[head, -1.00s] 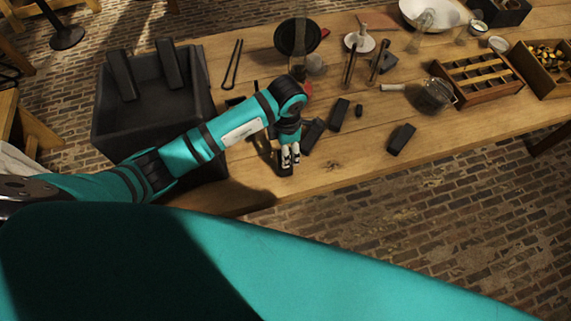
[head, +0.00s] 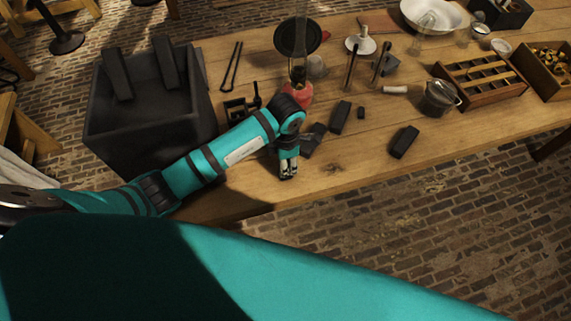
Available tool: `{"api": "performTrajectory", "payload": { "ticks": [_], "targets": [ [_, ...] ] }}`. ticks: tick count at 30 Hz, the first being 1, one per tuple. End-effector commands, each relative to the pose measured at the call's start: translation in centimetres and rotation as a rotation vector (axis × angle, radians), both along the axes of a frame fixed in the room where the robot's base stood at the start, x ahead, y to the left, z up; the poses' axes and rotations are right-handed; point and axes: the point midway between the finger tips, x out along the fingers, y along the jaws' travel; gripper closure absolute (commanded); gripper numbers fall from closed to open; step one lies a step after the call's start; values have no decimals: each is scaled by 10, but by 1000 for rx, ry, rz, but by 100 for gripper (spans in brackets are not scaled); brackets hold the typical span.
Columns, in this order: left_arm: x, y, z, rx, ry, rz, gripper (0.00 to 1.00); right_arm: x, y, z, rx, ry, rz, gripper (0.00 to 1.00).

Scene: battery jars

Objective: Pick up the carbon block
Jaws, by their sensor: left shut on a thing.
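My left gripper (head: 288,173) is at the front edge of the wooden table, fingers pointing down. Its fingers are close together and shut on a dark carbon block, which is mostly hidden by the fingers and wrist. I cannot tell whether that block touches the table. Other black carbon blocks lie on the table: one just right of my gripper (head: 314,138), one behind it (head: 340,117) and one farther right (head: 404,141). My right gripper is not in view.
A dark grey bin (head: 150,118) with two black slabs (head: 165,62) stands left of the table. A glass jar (head: 440,98) and a slotted wooden rack (head: 482,78) stand at right. The table's front right is fairly clear.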

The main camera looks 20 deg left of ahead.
Motion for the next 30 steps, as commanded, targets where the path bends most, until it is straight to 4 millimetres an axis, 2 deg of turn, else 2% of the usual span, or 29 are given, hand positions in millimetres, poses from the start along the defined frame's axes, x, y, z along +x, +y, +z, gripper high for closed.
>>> {"api": "performTrajectory", "payload": {
  "ticks": [10,14,24,30],
  "targets": [
    [1,0,1,0,-1,0,100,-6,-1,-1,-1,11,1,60],
    [1,0,8,-1,-3,0,100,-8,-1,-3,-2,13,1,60],
    [2,0,72,-1,-8,-2,100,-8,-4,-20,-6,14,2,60],
    [1,1,98,0,-5,-23,100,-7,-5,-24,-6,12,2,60]
  ]
}}
